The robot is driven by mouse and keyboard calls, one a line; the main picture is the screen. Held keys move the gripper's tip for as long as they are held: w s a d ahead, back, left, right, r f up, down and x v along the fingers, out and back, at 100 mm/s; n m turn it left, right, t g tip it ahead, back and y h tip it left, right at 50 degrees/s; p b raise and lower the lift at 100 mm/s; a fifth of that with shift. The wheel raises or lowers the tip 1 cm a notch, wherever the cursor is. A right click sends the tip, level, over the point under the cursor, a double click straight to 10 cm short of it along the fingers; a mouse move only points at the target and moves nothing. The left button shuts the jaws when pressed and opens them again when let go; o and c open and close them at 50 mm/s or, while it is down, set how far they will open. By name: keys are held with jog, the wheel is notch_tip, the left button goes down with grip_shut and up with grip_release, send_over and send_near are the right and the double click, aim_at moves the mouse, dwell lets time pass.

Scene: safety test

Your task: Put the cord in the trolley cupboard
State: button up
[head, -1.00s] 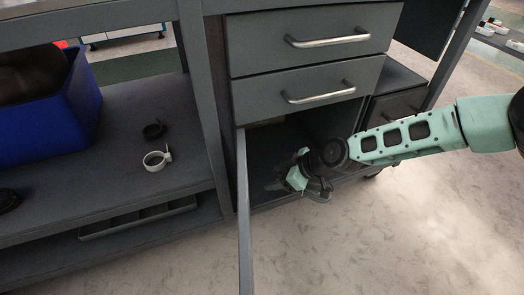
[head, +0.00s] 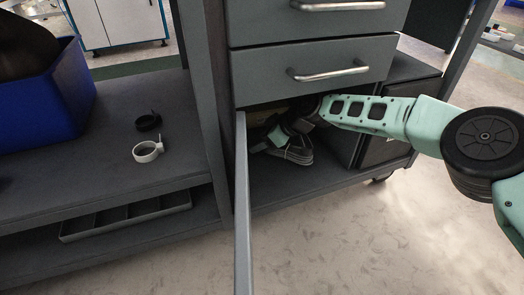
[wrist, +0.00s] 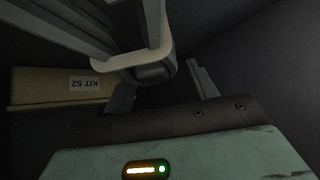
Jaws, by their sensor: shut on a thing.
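The trolley cupboard (head: 275,187) is the open compartment under two drawers in the head view. Its door (head: 243,210) stands open, seen nearly edge-on. My gripper (head: 278,136) is inside the cupboard, shut on the grey bundled cord (head: 299,153). The cord's loops hang at the gripper, just above or touching the cupboard floor; I cannot tell which. In the wrist view the cord (wrist: 153,35) shows as pale loops in front of my gripper (wrist: 160,86), partly covering the space between its fingers.
A cardboard box labelled KIT 52 (wrist: 58,88) lies inside the cupboard, on the left in the wrist view. Drawers (head: 315,70) sit close above my arm. On the left bench are a blue bin (head: 50,115), a black ring (head: 148,121) and a white ring (head: 147,151).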

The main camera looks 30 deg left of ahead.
notch_tip(320, 180, down, 4)
jog(key=b, duration=0.3)
jog(key=shift+w+a+r+b, duration=0.1)
jog(key=shift+a+b, duration=0.05)
jog(key=shift+b, duration=0.25)
jog(key=shift+r, duration=0.15)
jog(key=o, duration=1.2)
jog(key=shift+c, duration=0.2)
